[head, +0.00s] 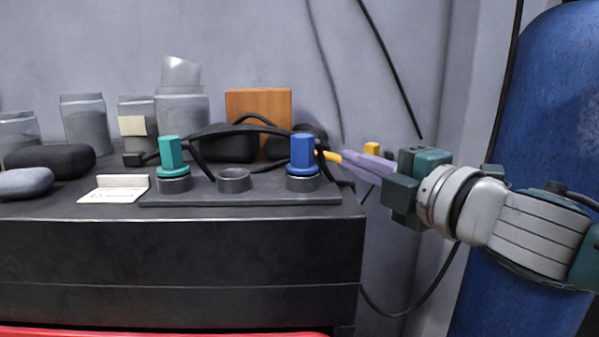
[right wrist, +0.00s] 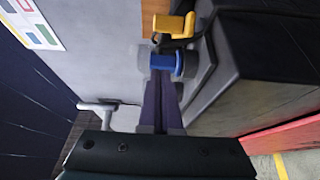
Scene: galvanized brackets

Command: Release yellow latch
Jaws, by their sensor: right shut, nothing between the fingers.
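A small yellow piece, which I take for the latch (head: 331,156), shows just right of the blue six-sided peg (head: 302,152) in the head view. In the right wrist view the yellow latch (right wrist: 172,26) lies ahead of the fingertips, beyond a blue piece (right wrist: 166,63). My right gripper (head: 346,160) comes in from the right, its purple fingers shut and empty. Their tips are close to the yellow piece; whether they touch it I cannot tell. The gripper also shows in the right wrist view (right wrist: 163,78). My left gripper is not in view.
A teal peg (head: 170,155) and an empty ring (head: 234,181) are on the dark base plate (head: 240,198). Black cables, jars and an orange block (head: 258,104) stand behind. A small yellow block (head: 371,148) shows behind my fingers. A blue cylinder (head: 540,100) stands at right.

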